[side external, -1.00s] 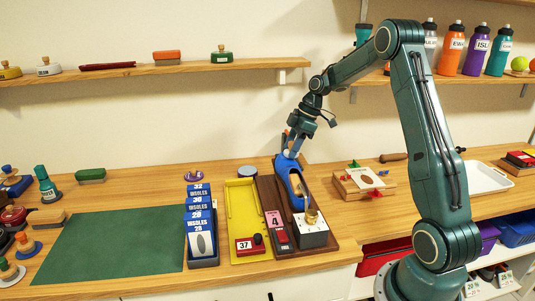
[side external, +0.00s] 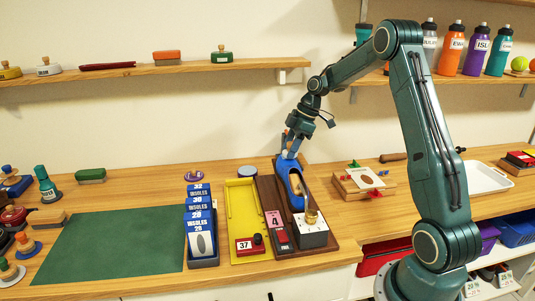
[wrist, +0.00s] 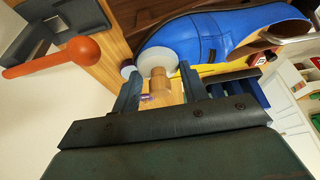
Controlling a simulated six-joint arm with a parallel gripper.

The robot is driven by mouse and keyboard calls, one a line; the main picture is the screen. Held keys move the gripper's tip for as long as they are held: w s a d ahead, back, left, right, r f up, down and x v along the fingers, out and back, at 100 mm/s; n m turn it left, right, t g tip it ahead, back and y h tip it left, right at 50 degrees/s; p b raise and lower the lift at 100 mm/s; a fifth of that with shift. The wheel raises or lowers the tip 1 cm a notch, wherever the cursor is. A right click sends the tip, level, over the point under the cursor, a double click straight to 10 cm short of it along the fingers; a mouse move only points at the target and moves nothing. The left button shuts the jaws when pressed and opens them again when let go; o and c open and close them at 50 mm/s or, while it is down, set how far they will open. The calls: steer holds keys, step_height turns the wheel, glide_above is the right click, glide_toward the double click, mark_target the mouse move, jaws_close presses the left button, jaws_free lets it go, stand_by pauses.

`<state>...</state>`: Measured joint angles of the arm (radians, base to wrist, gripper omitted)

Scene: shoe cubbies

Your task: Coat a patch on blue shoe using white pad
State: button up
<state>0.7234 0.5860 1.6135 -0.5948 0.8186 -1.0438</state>
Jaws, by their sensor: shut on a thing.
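The blue shoe (side external: 291,185) sits on a dark brown stand (side external: 325,247); in the wrist view its side (wrist: 215,36) fills the upper right. My gripper (side external: 290,154) is low over the shoe's far end. In the wrist view my gripper (wrist: 158,88) is shut on the wooden handle of the white pad (wrist: 157,58). The pale round pad face is turned to the shoe's end and lies right by it; I cannot tell whether they touch. The pad is hidden in the side view.
An orange ball-ended lever (wrist: 82,50) stands close to my gripper. A yellow tray (side external: 243,200) and blue insole boxes (side external: 200,222) are left of the stand. The green mat (side external: 112,243) is clear.

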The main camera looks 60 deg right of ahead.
steer(key=shift+s+d, duration=0.35)
steer(key=shift+s+d+r, duration=0.1)
steer(key=shift+d, duration=0.05)
steer(key=shift+r, duration=3.9)
